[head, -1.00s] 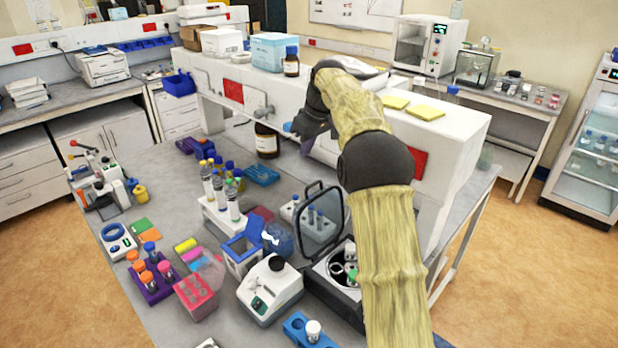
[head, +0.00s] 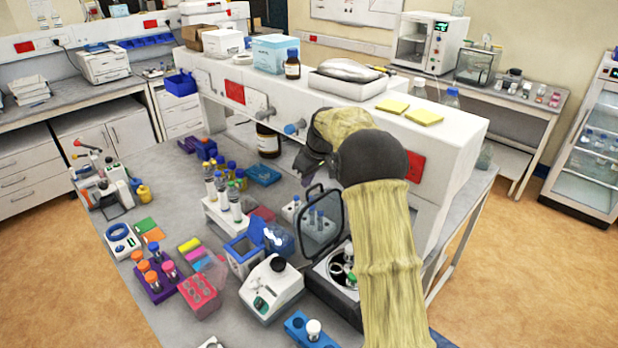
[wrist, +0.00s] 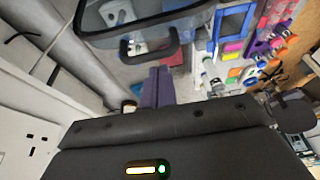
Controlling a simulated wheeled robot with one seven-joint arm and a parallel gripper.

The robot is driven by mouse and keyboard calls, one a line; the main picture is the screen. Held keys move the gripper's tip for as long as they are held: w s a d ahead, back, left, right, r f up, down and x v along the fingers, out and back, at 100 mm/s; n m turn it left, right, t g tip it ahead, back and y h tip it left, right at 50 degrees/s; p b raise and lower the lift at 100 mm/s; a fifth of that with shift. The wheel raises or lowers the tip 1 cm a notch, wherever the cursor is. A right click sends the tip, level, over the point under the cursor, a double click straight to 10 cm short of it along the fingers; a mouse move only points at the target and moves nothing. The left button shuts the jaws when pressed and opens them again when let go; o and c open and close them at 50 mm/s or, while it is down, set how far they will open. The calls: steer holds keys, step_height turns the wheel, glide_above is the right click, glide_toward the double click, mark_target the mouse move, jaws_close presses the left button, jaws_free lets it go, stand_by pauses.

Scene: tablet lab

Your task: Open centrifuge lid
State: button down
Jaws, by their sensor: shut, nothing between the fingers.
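The centrifuge (head: 340,297) stands on the bench at the lower right of the head view, partly hidden behind my arm. Its clear, dark-framed lid (head: 342,222) is raised and stands about upright, so the round rotor opening shows. In the wrist view the lid (wrist: 200,13) is at the top, with its dark handle (wrist: 128,50) at its edge. My gripper (head: 308,180) is above and behind the raised lid, close to the white shelf unit. In the wrist view its fingers (wrist: 157,84) are together and empty, apart from the handle.
A white device (head: 270,290) and a blue rack (head: 310,332) stand close beside the centrifuge. Tube racks and boxes crowd the bench to the left. The white shelf unit (head: 450,150) rises behind my gripper and limits room there.

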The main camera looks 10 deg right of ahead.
steer(key=shift+s+d+f, duration=0.1)
steer(key=shift+s+d, duration=0.15)
steer(key=shift+s+a, duration=0.1)
steer(key=shift+s, duration=0.05)
